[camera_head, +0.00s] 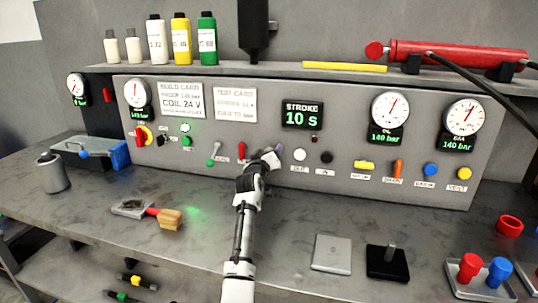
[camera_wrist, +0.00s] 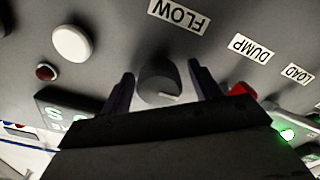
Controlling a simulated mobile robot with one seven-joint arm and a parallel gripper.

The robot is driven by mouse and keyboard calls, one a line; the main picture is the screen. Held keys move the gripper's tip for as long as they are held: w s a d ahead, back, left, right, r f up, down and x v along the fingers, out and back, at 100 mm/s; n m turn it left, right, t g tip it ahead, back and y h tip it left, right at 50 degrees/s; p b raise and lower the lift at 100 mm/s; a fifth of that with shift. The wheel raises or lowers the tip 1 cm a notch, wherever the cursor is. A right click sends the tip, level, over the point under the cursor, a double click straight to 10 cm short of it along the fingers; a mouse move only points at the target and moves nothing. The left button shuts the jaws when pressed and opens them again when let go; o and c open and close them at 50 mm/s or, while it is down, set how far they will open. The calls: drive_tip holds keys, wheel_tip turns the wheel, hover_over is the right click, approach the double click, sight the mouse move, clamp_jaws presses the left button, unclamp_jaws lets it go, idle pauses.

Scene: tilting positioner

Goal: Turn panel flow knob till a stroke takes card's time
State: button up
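The grey flow knob (camera_wrist: 158,82) sits on the panel beside its FLOW label (camera_wrist: 179,15) in the wrist view, which shows the panel upside down. My gripper (camera_wrist: 163,88) has one finger on each side of the knob, with a small gap showing on both sides. In the head view my gripper (camera_head: 270,158) is at the panel front and mostly hides the knob. The stroke display (camera_head: 302,115) reads 10 s. The white test card (camera_head: 235,104) is on the panel left of the display; its small print is too blurred to read.
Gauges (camera_head: 390,110) read about 140 bar. The bench (camera_head: 270,250) is clear beneath my arm.

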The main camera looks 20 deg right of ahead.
idle(0.3)
drive_tip(key=b+v, duration=0.3)
drive_tip(key=v, duration=1)
drive_tip(key=shift+s+a, duration=0.3)
drive_tip(key=shift+a, duration=0.1)
